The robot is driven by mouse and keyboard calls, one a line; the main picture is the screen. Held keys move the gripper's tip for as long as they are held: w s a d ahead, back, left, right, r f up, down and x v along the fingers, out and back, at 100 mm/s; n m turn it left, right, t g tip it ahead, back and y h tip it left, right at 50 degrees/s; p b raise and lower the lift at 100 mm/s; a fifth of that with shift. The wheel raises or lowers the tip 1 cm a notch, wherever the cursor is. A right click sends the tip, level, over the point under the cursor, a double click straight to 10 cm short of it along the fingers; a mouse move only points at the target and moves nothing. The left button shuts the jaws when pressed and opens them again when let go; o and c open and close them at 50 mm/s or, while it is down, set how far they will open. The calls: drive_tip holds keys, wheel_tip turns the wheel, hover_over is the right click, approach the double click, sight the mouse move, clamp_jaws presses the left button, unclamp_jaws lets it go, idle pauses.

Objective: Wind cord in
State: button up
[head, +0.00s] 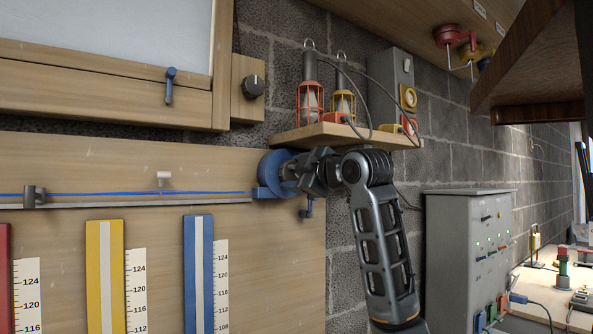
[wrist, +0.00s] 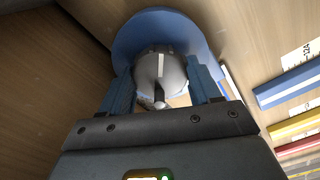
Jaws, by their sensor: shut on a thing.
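The blue reel (head: 268,174) is mounted at the right end of a grey rail on the wooden board. A blue cord (head: 120,193) runs left from it along the rail, past a small white peg (head: 163,178) and through a dark clamp (head: 34,196). My gripper (head: 300,170) reaches the reel from the right. In the wrist view, the reel shows as a blue disc (wrist: 160,25), with a grey round hub knob (wrist: 158,68) bearing a white mark. The gripper (wrist: 162,82) is shut on this knob, one blue finger on each side. The cord's winding is hidden there.
A shelf (head: 345,134) with caged lamps (head: 310,98) sits just above my arm. A grey cabinet (head: 465,255) stands to the right. A small blue handle (head: 307,208) hangs below the reel. Blue (head: 198,275) and yellow (head: 105,275) gauge strips are below the rail.

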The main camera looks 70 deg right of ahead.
drive_tip(key=m+p, duration=0.2)
drive_tip(key=m, duration=0.3)
drive_tip(key=shift+f+m+p, duration=0.1)
drive_tip(key=shift+m+p, duration=0.2)
drive_tip(key=m+p, duration=0.1)
drive_tip(key=m, duration=0.8)
drive_tip(key=shift+w+f+m+p, duration=0.1)
drive_tip(key=shift+f+m+p, duration=0.05)
drive_tip(key=shift+m+p, duration=0.2)
drive_tip(key=m, duration=0.4)
drive_tip(key=shift+a+m, duration=0.1)
drive_tip(key=shift+m, duration=0.25)
drive_tip(key=m, duration=0.5)
drive_tip(key=shift+m, duration=0.3)
drive_tip(key=m, duration=0.9)
drive_tip(key=shift+m, duration=2.6)
